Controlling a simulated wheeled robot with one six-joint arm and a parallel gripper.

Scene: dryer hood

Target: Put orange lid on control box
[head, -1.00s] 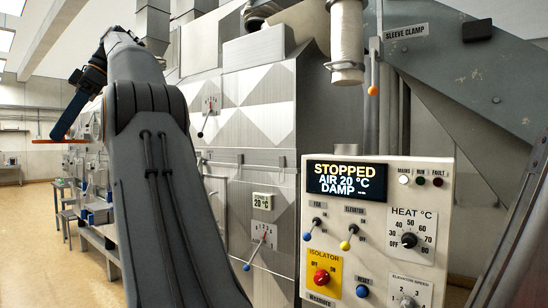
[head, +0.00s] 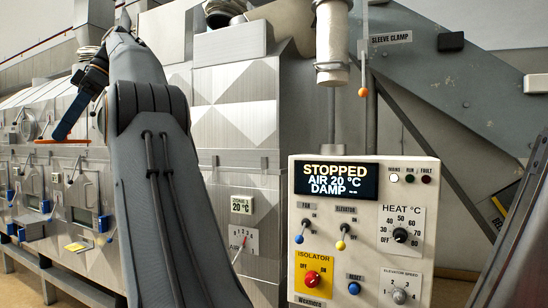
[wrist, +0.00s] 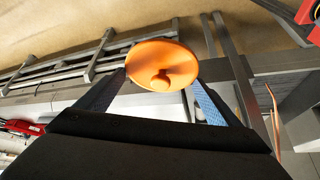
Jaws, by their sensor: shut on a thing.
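The orange lid (wrist: 170,62) is a round disc with a small knob, held between the two fingers of my gripper (wrist: 158,85) in the wrist view. In the head view the lid (head: 62,141) shows edge-on as a thin orange line at the left, below my gripper (head: 65,132). My gripper is shut on it, in the air. The control box (head: 365,225) stands at the right of the head view, cream-coloured, with a display reading STOPPED, AIR 20 °C, DAMP. My gripper is well to the left of the box. The box's top is seen only as a thin edge.
The dryer wall (head: 235,110) fills the middle behind my arm. A sleeve clamp lever (head: 364,60) with an orange knob hangs above the box near a pale hanging sleeve (head: 332,45).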

